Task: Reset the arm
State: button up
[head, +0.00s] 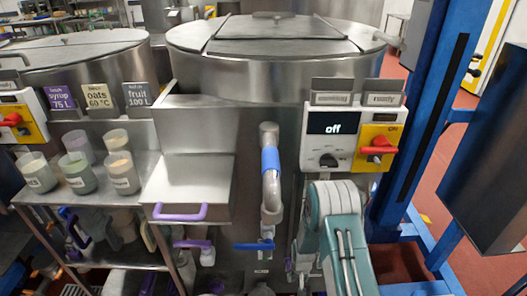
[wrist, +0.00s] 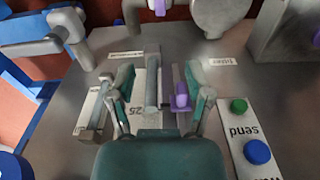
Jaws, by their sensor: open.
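My gripper (wrist: 160,85) shows in the wrist view with its two green and grey fingers spread apart. Between the fingers in the picture are an upright grey bar (wrist: 151,82) and a small purple-ended lever (wrist: 182,96) on a steel panel (wrist: 228,88). I cannot tell how far they are from the fingertips, and I see nothing gripped. In the head view my teal and grey arm reaches down in front of the kettle, right of the pipe; the gripper is out of sight there.
A large lidded steel kettle (head: 275,62) stands ahead, with a pipe with a blue sleeve (head: 270,165) and a control box (head: 350,143) reading "off". A shelf of several cups (head: 80,172) is at left, a blue frame (head: 420,110) at right. Green (wrist: 238,105) and blue buttons (wrist: 257,152) sit beside my gripper.

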notch_tip(320, 180, up, 34)
jog(key=s+d+r+t, duration=0.1)
jog(key=s+t, duration=0.2)
jog(key=s+r+t, duration=0.1)
jog(key=s+r, duration=0.6)
jog(key=s, duration=0.4)
jog(key=s+d+r+t, duration=0.1)
jog(key=s+r, duration=0.7)
jog(key=s, duration=0.3)
jog(key=shift+d+r, duration=0.15)
jog(key=shift+c, duration=0.6)
